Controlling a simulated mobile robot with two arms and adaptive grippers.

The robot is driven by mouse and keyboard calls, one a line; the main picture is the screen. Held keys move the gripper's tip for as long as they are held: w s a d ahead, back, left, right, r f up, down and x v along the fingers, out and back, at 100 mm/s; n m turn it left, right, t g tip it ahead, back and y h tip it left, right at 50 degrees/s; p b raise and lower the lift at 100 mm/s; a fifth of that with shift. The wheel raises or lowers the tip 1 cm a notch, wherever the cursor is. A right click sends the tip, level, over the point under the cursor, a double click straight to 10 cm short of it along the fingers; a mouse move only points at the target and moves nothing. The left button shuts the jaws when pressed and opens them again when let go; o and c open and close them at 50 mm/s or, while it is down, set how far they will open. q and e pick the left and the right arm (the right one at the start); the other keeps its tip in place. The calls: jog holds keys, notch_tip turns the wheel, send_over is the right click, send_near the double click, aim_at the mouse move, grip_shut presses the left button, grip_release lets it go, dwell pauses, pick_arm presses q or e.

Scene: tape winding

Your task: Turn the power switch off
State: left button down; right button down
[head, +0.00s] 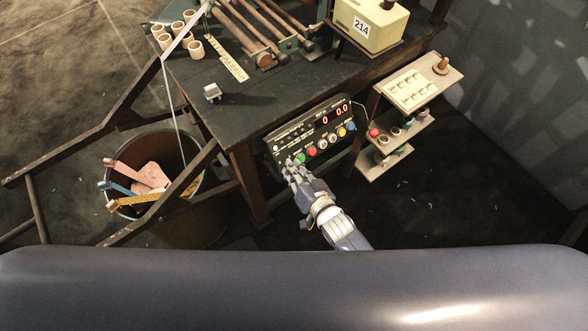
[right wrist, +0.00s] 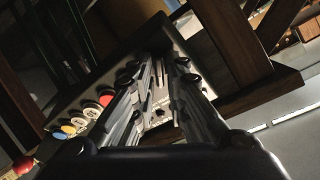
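The black control panel (head: 318,124) hangs at the table's front edge, with red digits and a row of coloured buttons. My right gripper (head: 291,164) reaches up to the left end of this panel, left of the green button (head: 300,158). In the right wrist view its two fingers (right wrist: 157,72) stand apart on either side of the panel face (right wrist: 160,100), with a gap between them. Small dark parts show in that gap; I cannot tell which is the power switch or whether the fingers touch it. My left gripper is out of view.
A bin (head: 165,212) with scraps stands on the left. A small stepped shelf (head: 412,88) with a red knob stands right of the panel. The dark table (head: 205,118) bears rollers, several cardboard rings and a yellow box (head: 372,22) marked 214.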

jog(key=shift+n, duration=0.3)
jog(key=shift+n+g+y+p, duration=0.15)
jog(key=shift+n+g+y, duration=0.3)
jog(key=shift+n, duration=2)
jog(key=shift+n+g+y+p, duration=0.1)
jog(key=shift+n+g+y, duration=0.35)
jog(key=shift+n, duration=2.05)
jog(key=shift+n+g+y+p, duration=0.2)
jog(key=shift+n+y, duration=0.4)
jog(key=shift+n, duration=2.15)
jog(key=c, duration=1.7)
grip_release()
